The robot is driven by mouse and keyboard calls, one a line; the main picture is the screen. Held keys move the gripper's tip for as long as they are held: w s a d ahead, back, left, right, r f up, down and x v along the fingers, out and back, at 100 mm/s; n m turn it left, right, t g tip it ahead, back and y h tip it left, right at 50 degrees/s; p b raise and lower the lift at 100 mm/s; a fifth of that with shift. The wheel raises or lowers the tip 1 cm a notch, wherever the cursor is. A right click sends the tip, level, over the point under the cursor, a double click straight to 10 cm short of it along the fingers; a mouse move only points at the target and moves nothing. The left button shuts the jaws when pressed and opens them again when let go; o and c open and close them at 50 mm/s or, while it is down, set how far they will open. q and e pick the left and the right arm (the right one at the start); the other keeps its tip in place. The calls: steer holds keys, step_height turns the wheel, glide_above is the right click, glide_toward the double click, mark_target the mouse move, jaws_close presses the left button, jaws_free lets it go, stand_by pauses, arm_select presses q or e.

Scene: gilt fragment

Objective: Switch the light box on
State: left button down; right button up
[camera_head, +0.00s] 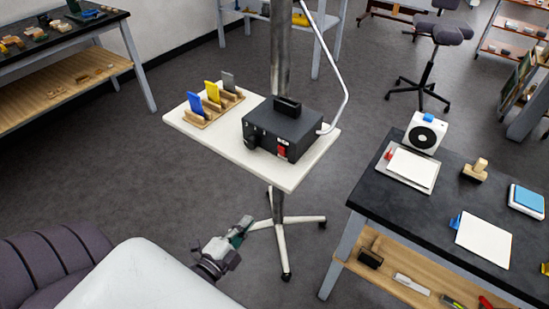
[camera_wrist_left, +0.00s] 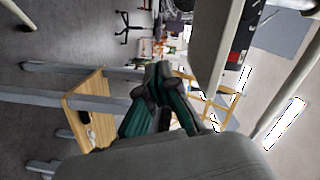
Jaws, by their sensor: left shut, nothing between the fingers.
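The light box appears to be the black box (camera_head: 280,130) on a white stand shelf (camera_head: 213,139), with a slot in its top and a red switch (camera_head: 282,151) on its front face. Whether it is lit cannot be told. My left gripper (camera_head: 243,224) is shut and empty, below and in front of the shelf, apart from the box. In the left wrist view its closed fingers (camera_wrist_left: 158,72) point toward the shelf's edge (camera_wrist_left: 217,70), with part of the black box (camera_wrist_left: 240,38) beyond. My right gripper is not in view.
A wooden rack (camera_head: 213,108) with blue, yellow and grey plates stands left of the box. The stand's pole rises behind, and its legs (camera_head: 285,245) spread below. A dark table (camera_head: 400,207) with papers and a white fan-like device (camera_head: 425,133) is at the right.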

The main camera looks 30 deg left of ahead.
mark_target(281, 150)
arm_select(q)
step_height(281, 150, up, 12)
steer(key=s+m+t+h, duration=0.1)
steer(key=m+t, duration=0.1)
steer(key=m, duration=0.3)
steer(key=shift+s+h, duration=0.15)
steer(key=shift+h, duration=0.25)
steer(key=shift+r, duration=0.1)
steer(key=w+p, duration=0.1)
steer(key=w, duration=0.3)
steer(key=w+r+p, duration=0.1)
steer(key=w+p, duration=0.1)
steer(key=w, duration=0.2)
steer(key=w+d+r+p, duration=0.1)
steer(key=w, duration=0.3)
steer(key=shift+w, duration=0.35)
steer(key=shift+w+d+p, duration=0.1)
steer(key=shift+w+p, duration=0.25)
steer(key=shift+w, duration=0.25)
